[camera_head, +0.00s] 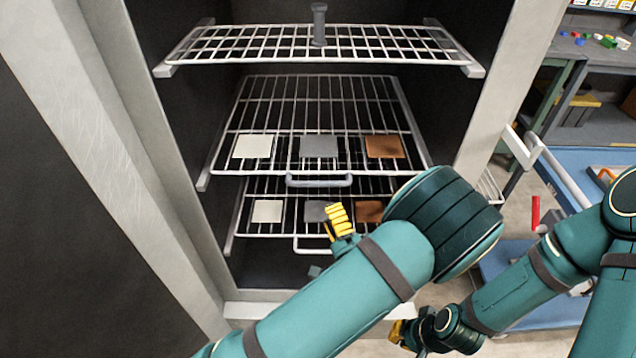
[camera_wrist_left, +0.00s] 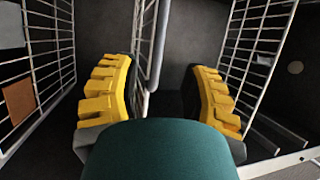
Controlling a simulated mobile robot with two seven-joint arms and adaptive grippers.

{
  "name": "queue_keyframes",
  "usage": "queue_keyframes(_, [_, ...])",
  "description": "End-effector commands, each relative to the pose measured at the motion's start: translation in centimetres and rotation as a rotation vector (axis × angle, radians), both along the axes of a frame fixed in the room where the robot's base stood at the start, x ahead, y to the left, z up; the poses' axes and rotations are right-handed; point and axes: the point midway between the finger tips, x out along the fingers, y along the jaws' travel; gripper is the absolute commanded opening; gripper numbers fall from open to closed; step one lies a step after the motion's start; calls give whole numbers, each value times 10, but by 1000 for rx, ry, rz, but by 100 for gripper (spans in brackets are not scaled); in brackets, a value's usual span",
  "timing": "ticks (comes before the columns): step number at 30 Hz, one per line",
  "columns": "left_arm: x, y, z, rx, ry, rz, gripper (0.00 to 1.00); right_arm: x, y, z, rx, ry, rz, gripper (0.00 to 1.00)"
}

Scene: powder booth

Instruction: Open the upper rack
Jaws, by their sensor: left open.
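The dark cabinet has wire racks. The upper rack with a handle (camera_head: 320,110) carries a white, a grey and a copper plate; its grey bar handle (camera_head: 319,181) is at the front edge. My left gripper (camera_head: 340,217) is in front of the racks, below and right of that handle in the head view. In the left wrist view its yellow fingers (camera_wrist_left: 157,95) are wide apart, and a handle bar (camera_wrist_left: 160,42) shows between them, beyond the fingertips; contact is not visible.
A lower rack (camera_head: 290,232) with similar plates and its own handle sits below. A fixed-looking top rack (camera_head: 250,42) with a grey post (camera_head: 319,25) is above. The cabinet's side walls bound the opening. A blue cart (camera_head: 560,165) and a workbench stand at the right.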

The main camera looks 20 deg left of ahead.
Motion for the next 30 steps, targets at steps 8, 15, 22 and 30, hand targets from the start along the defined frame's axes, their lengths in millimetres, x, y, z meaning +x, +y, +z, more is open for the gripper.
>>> queue_keyframes(8, [42,35,9,-4,-1,3,46,1,0,-5,0,-3,-1,0])
queue_keyframes(15, [69,56,16,-4,-2,1,46,2,0,-8,-2,-4,-2,0])
queue_keyframes(22, [77,63,18,-3,2,1,46,2,-1,-8,-2,-4,-2,0])
queue_keyframes(30, [77,63,18,-3,0,-1,38,2,-1,-8,-2,-4,-2,0])
